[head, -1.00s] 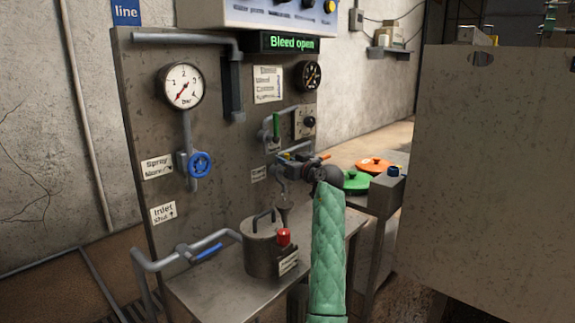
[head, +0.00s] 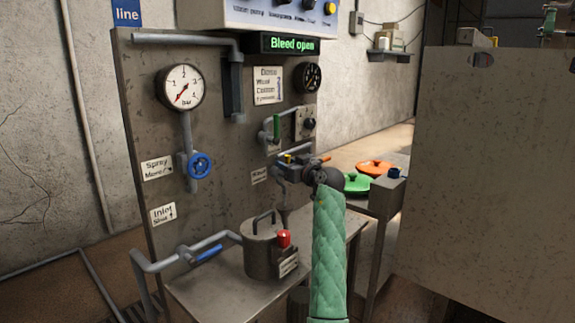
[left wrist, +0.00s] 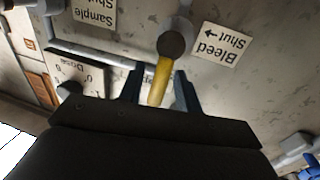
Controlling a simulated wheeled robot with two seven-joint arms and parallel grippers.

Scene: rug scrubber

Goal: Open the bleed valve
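The bleed valve has a yellow handle (left wrist: 160,80) below a round grey body in the left wrist view, beside a label reading "Bleed Shut" with an arrow. The yellow handle also shows small in the head view (head: 288,158). My left gripper (left wrist: 160,88) has its two dark fingers on either side of the handle, with a small gap visible at least on the left side. In the head view the gripper (head: 307,172) is at the panel, its fingertips partly hidden. The display (head: 292,44) reads "Bleed open". My right gripper is not in view.
The panel carries a pressure gauge (head: 181,87), a blue wheel valve (head: 200,165) and a green-handled valve (head: 277,127). A metal pot (head: 260,250) and red knob (head: 284,238) are below. A large board (head: 500,180) blocks the right side.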

